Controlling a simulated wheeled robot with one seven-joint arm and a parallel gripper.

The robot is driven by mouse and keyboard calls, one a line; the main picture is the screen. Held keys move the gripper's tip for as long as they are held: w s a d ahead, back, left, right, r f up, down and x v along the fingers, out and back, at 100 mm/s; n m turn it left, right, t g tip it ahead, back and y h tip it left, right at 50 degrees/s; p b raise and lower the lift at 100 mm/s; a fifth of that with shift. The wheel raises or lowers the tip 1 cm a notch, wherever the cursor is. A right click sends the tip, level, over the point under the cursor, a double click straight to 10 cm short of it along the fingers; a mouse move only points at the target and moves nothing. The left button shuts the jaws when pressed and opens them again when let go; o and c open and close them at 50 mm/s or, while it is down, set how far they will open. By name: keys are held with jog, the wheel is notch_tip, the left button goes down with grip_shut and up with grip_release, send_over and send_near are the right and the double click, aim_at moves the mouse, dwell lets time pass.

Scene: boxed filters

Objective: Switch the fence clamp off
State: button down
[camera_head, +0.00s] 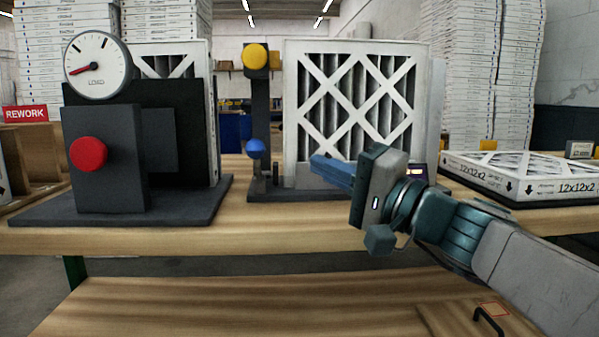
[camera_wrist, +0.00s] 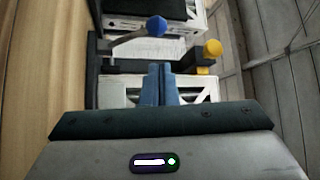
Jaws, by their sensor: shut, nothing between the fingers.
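A dark upright post (camera_head: 261,110) with a yellow knob (camera_head: 255,57) at its top and a blue ball (camera_head: 255,148) lower down stands on a dark base, left of an upright white-framed filter (camera_head: 352,105). In the wrist view the blue ball (camera_wrist: 156,26) sits on the end of a grey lever (camera_wrist: 128,39), and the yellow knob (camera_wrist: 212,48) is to its right. Which of these is the fence clamp's switch I cannot tell. My gripper (camera_head: 315,161) is shut and empty in front of the filter, right of the blue ball; its blue fingertips (camera_wrist: 160,68) point toward the fixture, apart from the ball.
A dark press-like fixture with a red button (camera_head: 88,153) and a load dial (camera_head: 98,66) stands at the left. A boxed filter (camera_head: 530,175) lies flat at the right. The wooden bench front (camera_head: 200,240) is clear.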

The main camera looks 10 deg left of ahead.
jog(key=shift+b+v, duration=0.35)
jog(key=shift+v, duration=1.35)
jog(key=shift+r, duration=0.1)
